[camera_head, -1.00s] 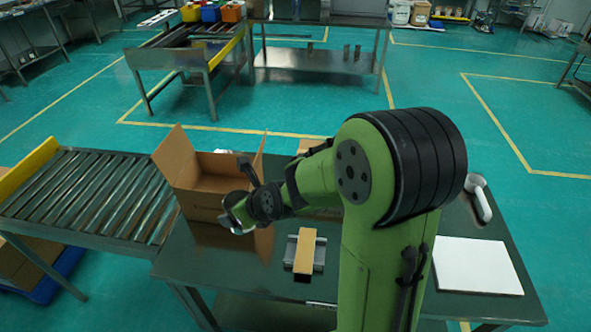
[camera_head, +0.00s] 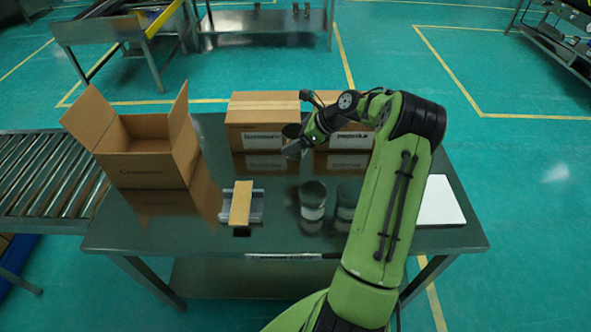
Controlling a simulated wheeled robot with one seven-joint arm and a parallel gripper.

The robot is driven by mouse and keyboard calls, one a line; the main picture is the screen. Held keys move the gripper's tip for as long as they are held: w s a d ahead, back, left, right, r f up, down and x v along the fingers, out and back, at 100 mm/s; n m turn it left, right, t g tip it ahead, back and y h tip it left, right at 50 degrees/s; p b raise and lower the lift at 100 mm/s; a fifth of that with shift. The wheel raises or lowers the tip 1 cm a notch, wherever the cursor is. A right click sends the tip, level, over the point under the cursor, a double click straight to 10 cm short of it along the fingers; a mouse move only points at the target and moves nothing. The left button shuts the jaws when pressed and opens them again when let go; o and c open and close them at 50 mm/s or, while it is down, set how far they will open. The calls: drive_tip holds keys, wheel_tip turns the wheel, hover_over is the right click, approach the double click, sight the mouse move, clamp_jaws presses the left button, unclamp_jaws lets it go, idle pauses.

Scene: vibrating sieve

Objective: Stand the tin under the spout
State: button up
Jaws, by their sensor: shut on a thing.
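My gripper (camera_head: 296,150) is raised in front of the closed cartons, over the back middle of the table. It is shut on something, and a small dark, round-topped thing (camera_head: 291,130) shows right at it. This is too small and too covered to tell for certain as a tin. A dark tin (camera_head: 312,201) with a pale band stands upright on the table, apart from my gripper. A second dark tin-like shape (camera_head: 348,196) shows beside it, partly behind my arm. I see no spout or sieve in this view.
An open carton (camera_head: 150,165) stands at the left of the dark table (camera_head: 150,237), by a roller conveyor (camera_head: 35,185). Closed cartons (camera_head: 262,135) stand at the back.

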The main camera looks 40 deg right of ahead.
wheel_tip(320, 180, down, 10)
drive_tip(key=b, duration=0.3)
drive_tip(key=shift+w+r, duration=0.1)
drive_tip(key=shift+a, duration=0.1)
drive_tip(key=o, duration=1.1)
